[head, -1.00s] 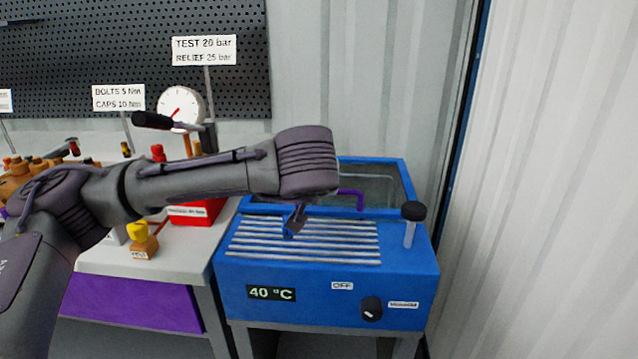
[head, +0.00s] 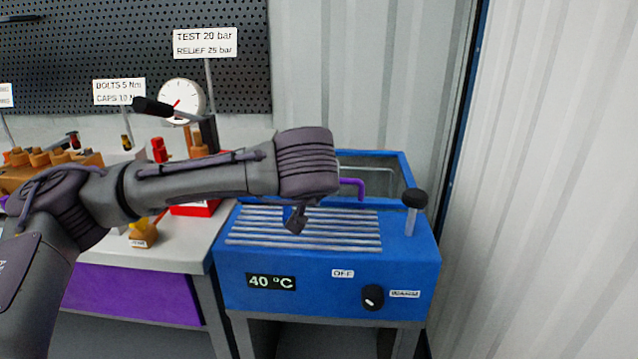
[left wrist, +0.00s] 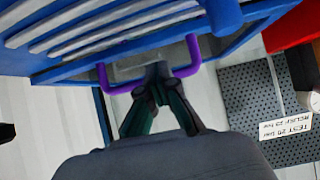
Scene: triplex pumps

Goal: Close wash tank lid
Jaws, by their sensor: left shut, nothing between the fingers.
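The blue wash tank (head: 320,290) stands right of the bench in the head view. Its rear opening (head: 385,172) shows uncovered, and a silver-slatted panel (head: 340,232) covers the front. A purple handle (head: 352,183) stands at the border between them; it also shows in the left wrist view (left wrist: 195,52). I cannot tell clearly which panel the handle belongs to. My left gripper (head: 295,222) points down over the slats in the head view, partly hidden behind its wrist. In the left wrist view its fingers (left wrist: 157,72) are shut and empty, overlapping the handle's span; contact is unclear. My right gripper is not in view.
A black-topped post (head: 414,200) rises at the tank's right side, and a black knob (head: 372,297) is on its front. The bench left holds a gauge (head: 181,97), a red box (head: 200,208) and a small yellow-topped part (head: 142,233). A corrugated wall stands close on the right.

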